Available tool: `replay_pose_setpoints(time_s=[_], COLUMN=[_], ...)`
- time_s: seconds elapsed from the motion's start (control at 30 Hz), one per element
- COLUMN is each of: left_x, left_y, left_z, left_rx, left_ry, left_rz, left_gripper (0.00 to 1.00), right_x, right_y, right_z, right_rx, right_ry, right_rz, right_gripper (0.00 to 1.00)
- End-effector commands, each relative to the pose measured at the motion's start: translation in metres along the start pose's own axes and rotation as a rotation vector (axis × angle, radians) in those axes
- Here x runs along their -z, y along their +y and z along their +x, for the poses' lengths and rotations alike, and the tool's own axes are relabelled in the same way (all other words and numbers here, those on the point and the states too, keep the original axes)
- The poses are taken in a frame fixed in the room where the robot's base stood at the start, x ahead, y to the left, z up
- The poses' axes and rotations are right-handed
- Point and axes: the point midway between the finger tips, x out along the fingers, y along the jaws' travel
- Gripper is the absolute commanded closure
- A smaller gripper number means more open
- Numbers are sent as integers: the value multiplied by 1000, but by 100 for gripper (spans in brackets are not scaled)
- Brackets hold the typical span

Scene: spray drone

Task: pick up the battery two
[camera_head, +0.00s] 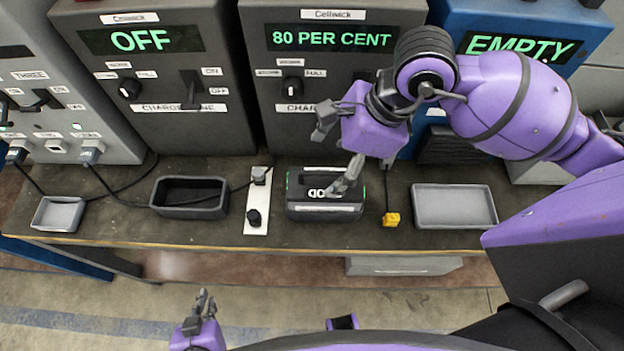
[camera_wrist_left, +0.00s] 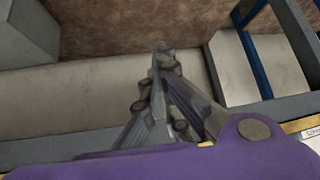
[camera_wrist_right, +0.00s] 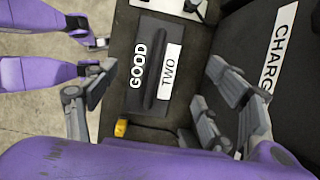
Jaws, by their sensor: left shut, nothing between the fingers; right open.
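Battery two (camera_head: 325,209) is a dark box with a raised handle, lying on the bench in front of the middle charger. In the right wrist view the battery (camera_wrist_right: 130,95) shows "GOOD" and a white "TWO" label. My right gripper (camera_head: 335,153) is open above the battery, with one finger overlapping it in the head view. In the right wrist view its spread fingers (camera_wrist_right: 155,80) frame the battery from left and right, and nothing is held. My left gripper (camera_head: 204,303) is shut and empty, low in front of the bench. It also shows shut in the left wrist view (camera_wrist_left: 160,50).
The middle charger (camera_head: 325,50) reads "80 PER CENT"; the left charger (camera_head: 150,70) reads "OFF". A dark open tray (camera_head: 188,211), a white switch plate (camera_head: 257,215), a yellow connector (camera_head: 391,219) and a grey tray (camera_head: 454,222) sit along the bench.

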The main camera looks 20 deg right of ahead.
Motion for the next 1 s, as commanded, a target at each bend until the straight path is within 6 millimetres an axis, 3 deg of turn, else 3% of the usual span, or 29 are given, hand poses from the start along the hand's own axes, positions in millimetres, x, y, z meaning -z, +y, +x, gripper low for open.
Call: replay_pose_setpoints(time_s=[0.37,0.6,0.93,1.0], left_x=[-13,-12,-10,-8], left_y=[4,6,6,6], left_z=[-5,-7,-7,-6], left_rx=[-6,-8,-8,-8], left_ry=[-26,-28,-24,-21], left_rz=[-5,-9,-9,-8], left_gripper=[100,100,100,100], right_x=[-1,-1,0,0], right_y=[3,6,6,6], right_z=[36,70,78,78], right_rx=[-3,-3,0,-1], right_ry=[-1,0,0,0], right_rz=[2,2,0,0], right_gripper=[23,23,23,33])
